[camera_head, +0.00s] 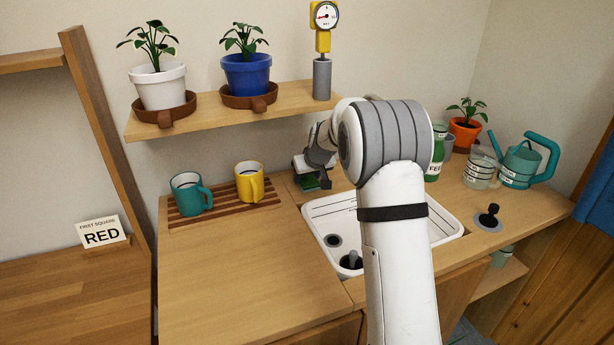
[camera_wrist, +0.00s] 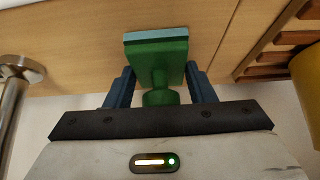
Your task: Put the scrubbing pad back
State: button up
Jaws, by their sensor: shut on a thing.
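The scrubbing pad (camera_wrist: 172,50) is green with a knob-like handle and a paler blue-green layer along one edge. My gripper (camera_wrist: 160,75) is shut on it, with one dark finger on each side. In the head view my gripper (camera_head: 318,178) is at the back of the counter, between the slatted rack and the sink. The green pad (camera_head: 308,184) shows just below it, partly hidden by the fingers. I cannot tell whether the pad touches the counter.
A slatted rack (camera_head: 222,206) holds a teal mug (camera_head: 188,196) and a yellow mug (camera_head: 249,182). The white sink (camera_head: 318,212) is partly hidden by my arm. A shelf (camera_head: 215,115) with potted plants hangs above. A metal post (camera_wrist: 14,85) stands left in the wrist view. The front-left counter is clear.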

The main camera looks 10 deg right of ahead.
jog(key=shift+f, duration=0.1)
jog(key=o, duration=0.5)
jog(key=shift+f, duration=0.1)
jog(key=o, duration=0.4)
jog(key=shift+o, duration=0.2)
jog(key=shift+r, duration=0.3)
jog(key=p+v, duration=0.1)
jog(key=v, duration=1.1)
jog(key=s+f+m+g, duration=0.1)
jog(key=s+f+g, duration=0.1)
jog(key=s, duration=1.7)
jog(key=s+a+f+m+g+h, duration=0.1)
jog(key=s+f+g, duration=0.1)
jog(key=s, duration=1.7)
jog(key=shift+a+f+g, duration=0.25)
jog(key=shift+a+g, duration=0.05)
